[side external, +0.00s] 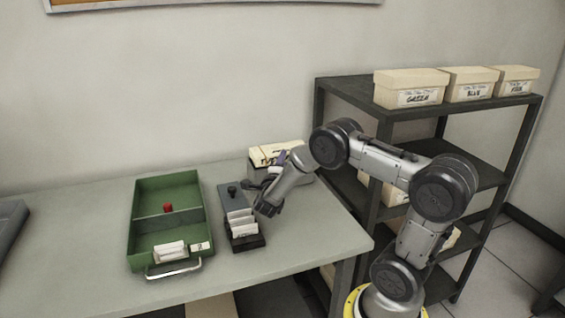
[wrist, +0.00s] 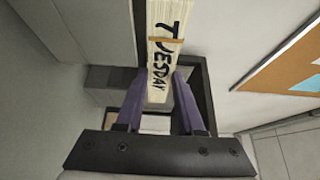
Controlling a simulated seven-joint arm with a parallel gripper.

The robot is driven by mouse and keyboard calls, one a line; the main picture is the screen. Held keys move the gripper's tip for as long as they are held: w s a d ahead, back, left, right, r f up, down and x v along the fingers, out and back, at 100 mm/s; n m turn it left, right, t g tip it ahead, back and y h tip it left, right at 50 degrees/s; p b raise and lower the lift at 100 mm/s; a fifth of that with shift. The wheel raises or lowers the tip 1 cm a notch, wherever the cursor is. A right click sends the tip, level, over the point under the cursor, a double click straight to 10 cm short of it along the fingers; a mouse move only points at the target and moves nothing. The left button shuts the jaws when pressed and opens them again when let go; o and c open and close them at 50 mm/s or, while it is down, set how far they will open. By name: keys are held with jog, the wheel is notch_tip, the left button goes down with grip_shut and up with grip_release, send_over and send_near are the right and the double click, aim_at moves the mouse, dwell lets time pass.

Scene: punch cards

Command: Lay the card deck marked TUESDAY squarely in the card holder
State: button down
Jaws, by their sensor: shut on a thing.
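The TUESDAY deck (wrist: 166,48) is a cream stack with black lettering and an orange band. In the wrist view its near end sits between the two purple fingers of my gripper (wrist: 161,84), which is shut on it. The likely card holder is a long dark rack (side external: 245,243) holding several white cards and a grey knobbed block (side external: 232,197). It stands left of my gripper; the deck is apart from it.
A green two-part tray (side external: 133,225) with a red piece (side external: 168,208) and white cards (side external: 171,251) stands left of the rack. A dark shelf (side external: 345,88) with labelled boxes (side external: 408,88) stands right.

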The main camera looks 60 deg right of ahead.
jog(key=shift+f, duration=0.1)
jog(key=shift+f, duration=1.25)
jog(key=shift+c, duration=2.2)
grip_release()
jog(key=shift+f, duration=0.15)
jog(key=v, duration=1.3)
jog(key=shift+s+a, duration=0.15)
jog(key=shift+a, duration=0.2)
